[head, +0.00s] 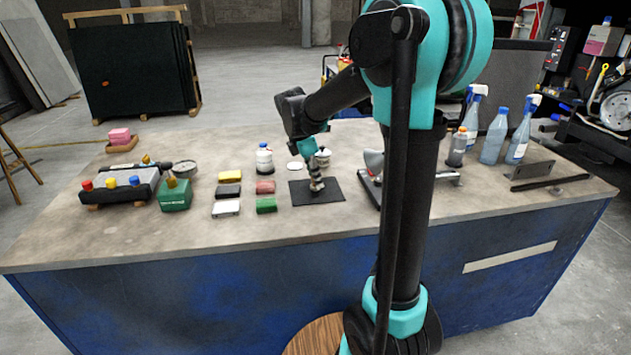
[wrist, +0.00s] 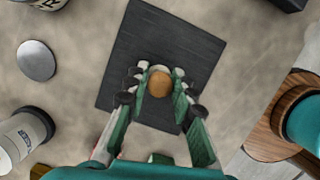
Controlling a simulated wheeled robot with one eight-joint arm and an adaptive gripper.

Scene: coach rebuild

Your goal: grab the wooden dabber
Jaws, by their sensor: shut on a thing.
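The wooden dabber (wrist: 159,84) shows as a round brown wooden top between my fingers in the wrist view. My gripper (wrist: 158,88) is shut on it, one finger pad on each side. The dabber's lower part is hidden beneath its top and my fingers. In the head view my gripper (head: 316,184) points down over the dark mat (head: 333,196). The mat also shows in the wrist view (wrist: 190,45), under the dabber. I cannot tell whether the dabber touches the mat.
Coloured blocks (head: 266,205) sit farther left. Spray bottles (head: 520,135) stand at the right. The bench's front strip (head: 300,232) is clear.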

